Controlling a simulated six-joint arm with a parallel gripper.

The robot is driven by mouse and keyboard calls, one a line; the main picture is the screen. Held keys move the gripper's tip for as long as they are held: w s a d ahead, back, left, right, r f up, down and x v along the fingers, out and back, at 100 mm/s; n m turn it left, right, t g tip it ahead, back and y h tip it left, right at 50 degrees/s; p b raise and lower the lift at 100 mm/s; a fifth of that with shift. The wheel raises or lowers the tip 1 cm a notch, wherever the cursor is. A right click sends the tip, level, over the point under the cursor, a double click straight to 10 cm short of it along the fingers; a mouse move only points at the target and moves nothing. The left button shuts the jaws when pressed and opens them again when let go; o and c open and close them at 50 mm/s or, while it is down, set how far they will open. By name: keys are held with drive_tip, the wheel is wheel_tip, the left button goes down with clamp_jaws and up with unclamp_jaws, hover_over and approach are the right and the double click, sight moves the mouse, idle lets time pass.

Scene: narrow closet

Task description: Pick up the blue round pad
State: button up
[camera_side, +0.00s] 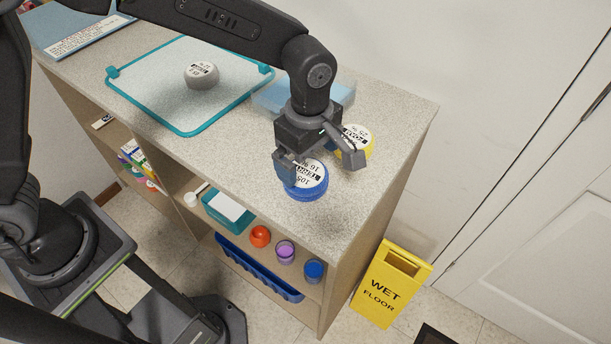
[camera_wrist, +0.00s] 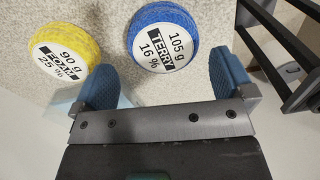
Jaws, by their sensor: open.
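The blue round pad (camera_side: 309,183) lies on the speckled counter near its front edge, with a white label reading TERRY. In the wrist view the blue pad (camera_wrist: 163,37) is just beyond my fingertips, a little left of the middle of the gap. My gripper (camera_side: 320,160) is open and empty above the counter, with one finger over the pad's left side in the side view and the other to its right. In the wrist view my gripper (camera_wrist: 165,75) shows both fingers apart, with nothing between them. I cannot tell the exact height above the pad.
A yellow round pad (camera_side: 357,142) labelled FOAM lies close behind the blue one. A grey round pad (camera_side: 201,75) sits on a teal-edged tray (camera_side: 187,130). A clear blue container (camera_side: 270,100) stands behind my gripper. A yellow wet-floor sign (camera_side: 392,283) stands on the floor.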

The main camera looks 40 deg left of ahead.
sight(306, 172)
drive_tip(key=shift+s+a+f, duration=0.1)
drive_tip(key=shift+f, duration=1.3)
drive_tip(key=shift+a+f, duration=0.1)
drive_tip(key=shift+f, duration=1.25)
drive_tip(key=c, duration=0.7)
drive_tip(key=shift+r, duration=0.15)
